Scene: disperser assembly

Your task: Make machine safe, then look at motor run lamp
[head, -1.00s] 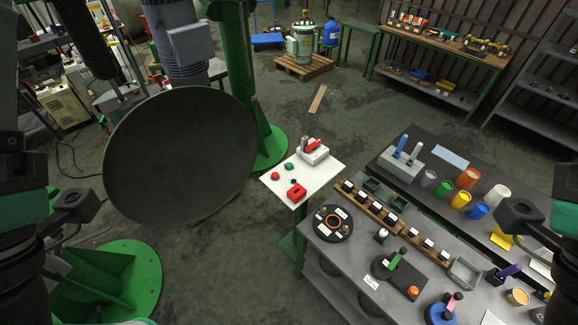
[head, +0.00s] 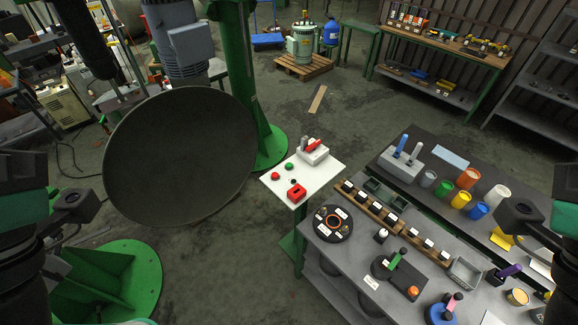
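A white control panel (head: 325,171) tops a green post in the middle of the head view. A large dark round disc (head: 180,155) hangs below the grey motor (head: 190,45) on the left. My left gripper (head: 85,205) and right gripper (head: 520,212) are at the picture's edges, away from the panel; their fingers are unclear.
A grey workbench (head: 335,262) right of the panel holds a round tray (head: 333,223), a wooden rack and several tools. Coloured cups stand on a dark bench behind. A green column (head: 238,90) stands behind the disc. Open floor (head: 225,260) lies left of the panel.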

